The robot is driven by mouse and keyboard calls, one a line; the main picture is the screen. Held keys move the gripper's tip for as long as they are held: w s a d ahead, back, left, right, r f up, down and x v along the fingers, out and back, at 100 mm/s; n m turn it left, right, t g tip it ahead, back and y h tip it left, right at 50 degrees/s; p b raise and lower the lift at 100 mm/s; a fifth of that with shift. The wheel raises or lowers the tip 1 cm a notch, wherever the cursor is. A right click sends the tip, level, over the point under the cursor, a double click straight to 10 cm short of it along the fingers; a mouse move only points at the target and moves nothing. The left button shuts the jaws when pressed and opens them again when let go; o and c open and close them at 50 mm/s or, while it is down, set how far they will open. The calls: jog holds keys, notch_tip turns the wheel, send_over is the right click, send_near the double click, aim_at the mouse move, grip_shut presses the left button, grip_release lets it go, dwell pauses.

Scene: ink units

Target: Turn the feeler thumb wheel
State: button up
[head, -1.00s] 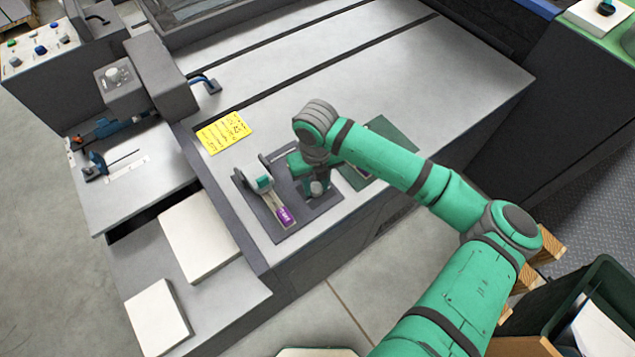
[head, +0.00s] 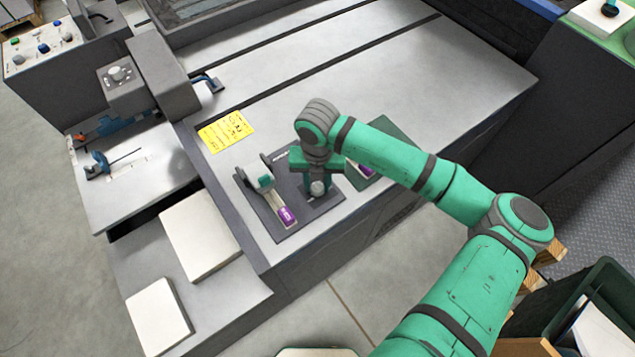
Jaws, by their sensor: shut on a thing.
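My gripper (head: 318,187) points down over the dark plate (head: 293,222) at the table's front edge. It is shut on a small grey rounded part (head: 318,188), which I take to be the feeler thumb wheel. The fingers and wrist hide most of this part, so its markings and exact angle cannot be told. To its left on the same plate, a grey lever-like piece with a green part (head: 264,182) and a purple block (head: 287,216) stands apart from my gripper.
A yellow note (head: 226,131) lies behind the plate. A dark green pad (head: 392,140) lies right of my gripper, partly under my arm. White paper stacks (head: 199,235) sit on the lower shelf at left. The table behind is clear, with dark slots across it.

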aim_at(318, 186)
jog(key=o, duration=1.1)
jog(key=shift+w, duration=0.1)
jog(key=shift+c, duration=0.2)
notch_tip(318, 186, up, 11)
jog(key=shift+f, duration=0.1)
